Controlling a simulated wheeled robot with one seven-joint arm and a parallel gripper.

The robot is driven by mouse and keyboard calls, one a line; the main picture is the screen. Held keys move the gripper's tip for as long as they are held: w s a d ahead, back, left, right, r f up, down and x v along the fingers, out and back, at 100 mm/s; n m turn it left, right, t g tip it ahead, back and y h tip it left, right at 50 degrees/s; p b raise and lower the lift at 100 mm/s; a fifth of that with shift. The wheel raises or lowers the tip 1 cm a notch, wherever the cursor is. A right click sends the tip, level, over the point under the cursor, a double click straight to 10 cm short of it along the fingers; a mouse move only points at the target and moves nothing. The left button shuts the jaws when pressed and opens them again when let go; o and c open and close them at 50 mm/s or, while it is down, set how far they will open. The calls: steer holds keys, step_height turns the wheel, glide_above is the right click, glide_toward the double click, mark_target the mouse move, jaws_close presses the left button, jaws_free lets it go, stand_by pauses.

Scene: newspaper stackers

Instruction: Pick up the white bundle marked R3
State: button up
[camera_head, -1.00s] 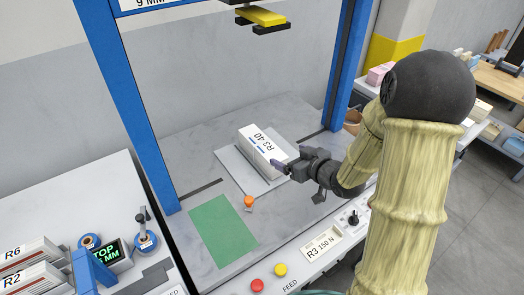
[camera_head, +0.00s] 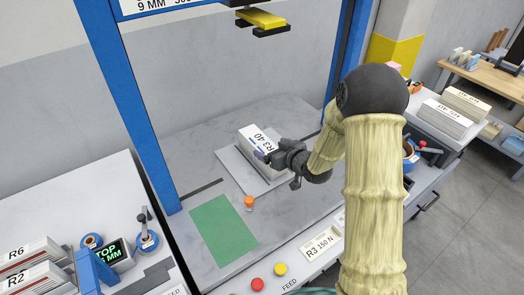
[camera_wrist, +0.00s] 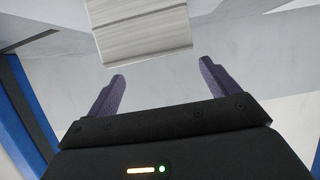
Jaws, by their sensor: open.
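The white bundle marked R3 (camera_head: 262,139) lies on a pale square plate (camera_head: 231,160) inside the blue-framed press. Its top label reads "R3 40". My gripper (camera_head: 264,157) is at the near right end of the bundle in the head view and hides part of that end. In the wrist view, my gripper (camera_wrist: 161,82) is open with nothing between its two purple fingers. There the bundle's layered end (camera_wrist: 146,38) lies just ahead of the fingertips, roughly between them. Whether the fingers touch it I cannot tell.
Blue posts (camera_head: 126,108) flank the press bed, and a yellow press head (camera_head: 262,17) hangs above. A green mat (camera_head: 222,229) and a small orange piece (camera_head: 249,201) lie in front. R6 and R2 bundles (camera_head: 35,271) stand at the lower left.

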mark_target(261, 142)
steer(key=p+x, duration=0.1)
steer(key=x, duration=0.3)
steer(key=shift+w+a+f, duration=0.15)
steer(key=shift+w+f, duration=0.1)
steer(key=shift+w, duration=0.05)
steer(key=c, duration=1.8)
steer(key=shift+w+r, duration=0.1)
jaws_close()
steer(key=shift+r, duration=0.15)
step_height(261, 142, up, 10)
